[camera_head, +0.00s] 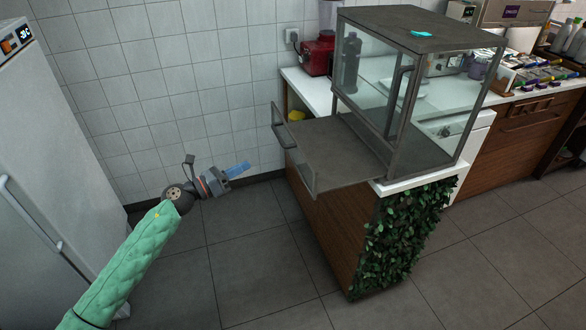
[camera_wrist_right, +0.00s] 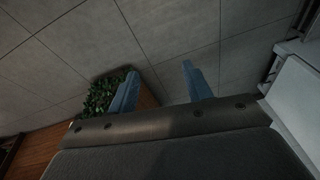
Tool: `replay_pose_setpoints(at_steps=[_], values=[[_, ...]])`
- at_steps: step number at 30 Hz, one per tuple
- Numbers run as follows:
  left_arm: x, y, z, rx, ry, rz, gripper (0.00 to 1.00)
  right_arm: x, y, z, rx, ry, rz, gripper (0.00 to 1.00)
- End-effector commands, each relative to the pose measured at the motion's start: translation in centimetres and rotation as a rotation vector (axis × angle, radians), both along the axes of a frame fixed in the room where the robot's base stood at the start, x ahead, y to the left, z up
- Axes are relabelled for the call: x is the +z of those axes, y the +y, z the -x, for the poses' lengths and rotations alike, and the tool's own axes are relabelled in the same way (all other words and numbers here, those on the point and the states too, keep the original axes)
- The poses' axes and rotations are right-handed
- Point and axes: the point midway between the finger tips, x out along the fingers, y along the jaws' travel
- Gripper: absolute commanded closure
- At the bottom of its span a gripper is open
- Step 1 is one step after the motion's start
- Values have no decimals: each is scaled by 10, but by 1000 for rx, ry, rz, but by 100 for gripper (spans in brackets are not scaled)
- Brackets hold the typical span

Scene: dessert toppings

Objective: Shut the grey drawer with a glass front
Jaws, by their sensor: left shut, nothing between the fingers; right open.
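The grey drawer (camera_head: 338,152) is pulled out to the left from the bottom of a glass display case (camera_head: 421,85) on the counter. Its glass front (camera_head: 293,149) has a dark frame and a handle (camera_head: 283,127) on the outer face. The drawer's flat base looks empty. My left gripper (camera_head: 238,170) is left of the drawer front and apart from it, with its blue fingers shut and empty. My right gripper (camera_wrist_right: 158,88) shows only in the right wrist view; its blue fingers are spread, with floor and leaves beyond them and nothing between them.
A white counter (camera_head: 312,92) with wooden sides and leafy greenery (camera_head: 403,232) supports the case. A red blender (camera_head: 317,54) stands behind it. A white fridge (camera_head: 40,140) is at the left. The floor (camera_head: 245,255) between fridge and counter is clear.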

Motion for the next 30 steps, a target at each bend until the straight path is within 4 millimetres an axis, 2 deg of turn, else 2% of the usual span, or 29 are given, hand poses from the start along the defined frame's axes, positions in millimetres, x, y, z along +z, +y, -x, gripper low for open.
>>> replay_pose_setpoints(at_steps=[3,7,16,20,30], values=[[-15,-13,22,-114,-132,-160,100,-1,-2,9,4,45,8,50],[-23,-19,37,-198,-238,-245,100,-2,-3,15,9,76,15,50],[-23,-25,38,-204,-307,-277,100,-10,-3,14,10,81,18,50],[-22,-34,35,-204,-304,-274,100,-27,-3,12,9,83,20,50],[-21,-67,24,-203,-304,-275,100,-87,-4,11,9,88,29,50]])
